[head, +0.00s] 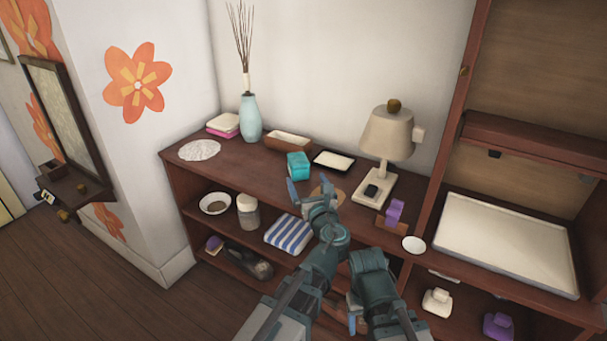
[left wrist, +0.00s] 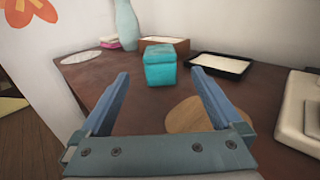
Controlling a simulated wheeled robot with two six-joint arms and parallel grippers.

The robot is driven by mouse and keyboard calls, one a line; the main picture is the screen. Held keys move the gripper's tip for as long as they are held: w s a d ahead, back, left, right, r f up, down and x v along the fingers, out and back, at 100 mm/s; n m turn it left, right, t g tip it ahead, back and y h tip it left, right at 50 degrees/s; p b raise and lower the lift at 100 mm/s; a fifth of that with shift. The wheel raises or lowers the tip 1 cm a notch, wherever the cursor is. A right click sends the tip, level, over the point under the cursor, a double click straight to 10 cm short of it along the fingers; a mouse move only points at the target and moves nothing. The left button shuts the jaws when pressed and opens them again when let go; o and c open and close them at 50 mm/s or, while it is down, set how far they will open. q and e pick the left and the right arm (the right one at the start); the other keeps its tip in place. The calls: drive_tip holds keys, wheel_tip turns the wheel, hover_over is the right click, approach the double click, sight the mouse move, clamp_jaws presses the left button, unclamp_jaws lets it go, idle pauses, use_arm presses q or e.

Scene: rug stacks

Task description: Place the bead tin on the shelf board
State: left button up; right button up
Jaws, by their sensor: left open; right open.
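A teal box (head: 298,166), which looks like the bead tin, stands upright on the brown cabinet top. In the left wrist view the teal box (left wrist: 160,68) is straight ahead, beyond the fingertips and framed between them. My left gripper (head: 308,188) is open and empty, just in front of the box and apart from it. Both its fingers also show in the left wrist view (left wrist: 158,85). My right gripper (head: 354,318) is low, in front of the cabinet, and partly hidden. Under the top, the cabinet has a shelf board (head: 232,232) with several things on it.
A black tray (head: 333,161), a brown box (head: 288,141), a vase (head: 250,118) and a lamp (head: 386,135) stand around the teal box. A striped cloth (head: 289,234), a jar (head: 248,211) and a bowl (head: 215,203) occupy the shelf.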

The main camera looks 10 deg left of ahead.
sight(299, 159)
use_arm(q)
drive_tip(key=shift+s+d, duration=0.25)
drive_tip(key=shift+s, duration=0.3)
drive_tip(key=r+g+p, duration=0.1)
drive_tip(key=p, duration=0.3)
drive_tip(key=r+g+h+p, duration=0.1)
drive_tip(key=r+p, duration=0.1)
drive_tip(key=p, duration=0.2)
drive_tip(key=s+r+g+p, duration=0.1)
drive_tip(key=r+p, duration=0.1)
drive_tip(key=p, duration=0.3)
drive_tip(key=shift+a+r+g+h, duration=0.15)
drive_tip(key=shift+r+g+h, duration=0.15)
drive_tip(key=shift+g, duration=0.1)
drive_tip(key=shift+w+a+f, duration=0.1)
drive_tip(key=shift+w+f, duration=0.1)
drive_tip(key=shift+w, duration=0.1)
drive_tip(key=b+x, duration=0.2)
drive_tip(key=x, duration=0.5)
drive_tip(key=shift+w+a+f+b, duration=0.1)
drive_tip(key=shift+w+a+b, duration=0.05)
drive_tip(key=shift+w+b, duration=0.25)
drive_tip(key=x, duration=0.1)
drive_tip(key=b+x, duration=0.1)
drive_tip(key=x, duration=0.3)
drive_tip(key=shift+w+d+b, duration=0.25)
drive_tip(key=shift+b, duration=0.15)
